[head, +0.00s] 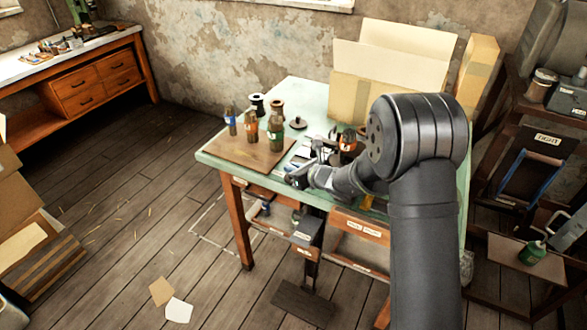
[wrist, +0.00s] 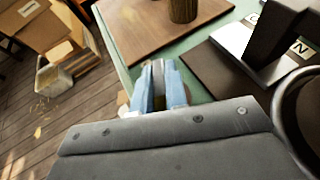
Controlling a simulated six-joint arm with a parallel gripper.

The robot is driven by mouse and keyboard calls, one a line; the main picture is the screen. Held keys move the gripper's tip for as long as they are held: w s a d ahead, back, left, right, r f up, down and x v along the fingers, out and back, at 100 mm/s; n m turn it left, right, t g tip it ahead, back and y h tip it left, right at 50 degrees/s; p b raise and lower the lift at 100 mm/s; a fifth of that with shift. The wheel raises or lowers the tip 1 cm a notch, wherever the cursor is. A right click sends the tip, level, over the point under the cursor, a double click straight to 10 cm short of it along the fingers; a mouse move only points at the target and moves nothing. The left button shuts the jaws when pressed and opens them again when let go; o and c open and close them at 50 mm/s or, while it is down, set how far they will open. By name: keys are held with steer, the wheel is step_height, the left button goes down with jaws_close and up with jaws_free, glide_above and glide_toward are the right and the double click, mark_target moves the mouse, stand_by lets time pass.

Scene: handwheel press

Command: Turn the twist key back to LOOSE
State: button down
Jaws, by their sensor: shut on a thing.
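My gripper (head: 298,178) is at the front edge of the green table, to the left of the dark press parts. In the wrist view its two pale blue fingers (wrist: 159,72) are close together over the table edge. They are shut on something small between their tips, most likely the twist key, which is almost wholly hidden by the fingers. No LOOSE mark can be read in either view.
A brown board (head: 243,150) with several bottles lies left of my gripper, and its edge shows in the wrist view (wrist: 150,42). A dark curved rim (wrist: 284,108) is close at right. Cardboard sheets (head: 400,55) stand at the back of the green table (head: 305,92).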

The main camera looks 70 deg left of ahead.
steer(key=shift+n+g+h, duration=2)
steer(key=shift+n+g, duration=0.6)
steer(key=shift+n, duration=0.2)
steer(key=c, duration=1.4)
jaws_free()
steer(key=shift+c, duration=0.2)
steer(key=shift+r, duration=0.1)
